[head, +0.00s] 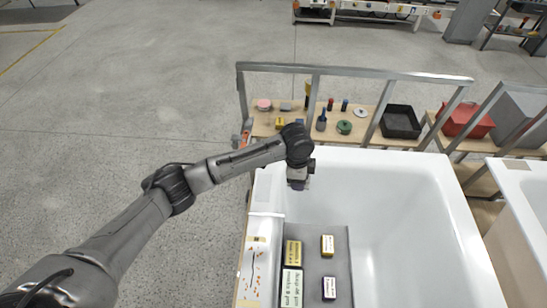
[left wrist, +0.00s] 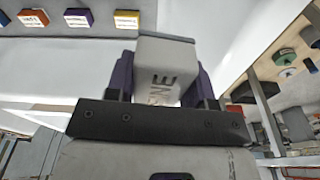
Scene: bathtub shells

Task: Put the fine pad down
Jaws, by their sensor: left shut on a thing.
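My left gripper (head: 298,184) hangs over the far left end of the white bathtub shell (head: 400,200). In the left wrist view its two purple fingers are shut on the fine pad (left wrist: 163,72), a pale grey-white block with the letters "NE" visible. The rest of its label is hidden. In the head view the pad is mostly hidden by the gripper and too small to make out. My right gripper is not in view.
Behind a metal rail, a wooden shelf holds a green disc (head: 344,127), a black tray (head: 402,122) and small items. A red bin (head: 468,120) stands right.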

